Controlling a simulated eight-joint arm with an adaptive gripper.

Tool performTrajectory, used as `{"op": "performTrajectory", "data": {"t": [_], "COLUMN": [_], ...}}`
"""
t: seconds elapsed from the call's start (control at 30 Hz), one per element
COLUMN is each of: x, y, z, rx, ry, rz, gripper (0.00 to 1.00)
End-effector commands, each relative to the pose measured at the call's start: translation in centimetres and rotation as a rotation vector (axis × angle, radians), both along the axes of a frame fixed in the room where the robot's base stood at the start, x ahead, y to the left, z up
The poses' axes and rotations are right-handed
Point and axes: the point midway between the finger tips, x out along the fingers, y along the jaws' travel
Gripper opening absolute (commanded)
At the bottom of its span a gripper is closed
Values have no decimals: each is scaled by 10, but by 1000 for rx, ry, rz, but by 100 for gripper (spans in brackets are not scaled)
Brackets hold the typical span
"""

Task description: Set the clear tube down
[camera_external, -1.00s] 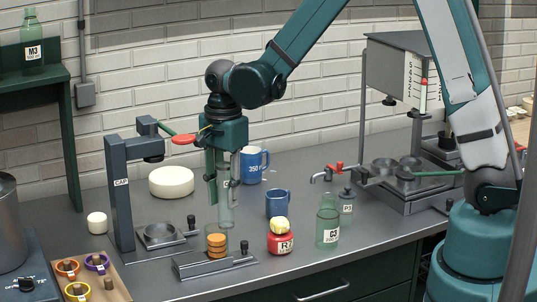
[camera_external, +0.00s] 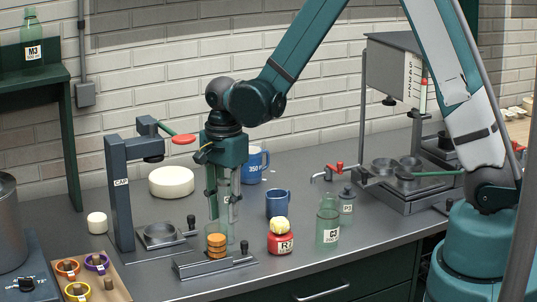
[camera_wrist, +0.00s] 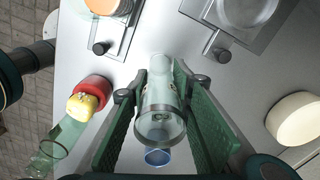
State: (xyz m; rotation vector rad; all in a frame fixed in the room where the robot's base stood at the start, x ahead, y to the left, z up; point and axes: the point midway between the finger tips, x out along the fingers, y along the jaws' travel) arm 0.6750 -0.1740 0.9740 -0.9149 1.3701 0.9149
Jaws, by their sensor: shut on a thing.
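The clear tube (camera_external: 224,208) is a pale, see-through upright cylinder between the fingers of my gripper (camera_external: 224,195). My gripper is shut on it and points down at the counter. In the wrist view the tube (camera_wrist: 158,108) lies between the two green finger pads of my gripper (camera_wrist: 160,105). In the external view its lower end is just behind a clear cup with orange discs (camera_external: 217,244), so I cannot tell whether it touches the counter.
The clear cup stands on a metal fixture (camera_external: 195,272). A red jar (camera_external: 281,242), a green bottle C3 (camera_external: 327,229) and a blue mug (camera_external: 278,203) stand to the right. The CAP press (camera_external: 118,195) and a white round block (camera_external: 171,181) are to the left. Bare counter (camera_external: 240,275) shows in front.

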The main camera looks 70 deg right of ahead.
Motion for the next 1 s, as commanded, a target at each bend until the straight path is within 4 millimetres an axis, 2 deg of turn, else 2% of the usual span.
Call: {"op": "performTrajectory", "data": {"t": [0.17,0.2,0.3,0.77,1.0], "x": [0,0,0,0,0], "y": [0,0,0,0,0], "z": [-4,-3,-3,0,13], "rx": [0,0,0,0,0], "ry": [0,0,0,0,0], "rz": [0,0,0,0,0], "gripper": [10,28,37,37,37]}}
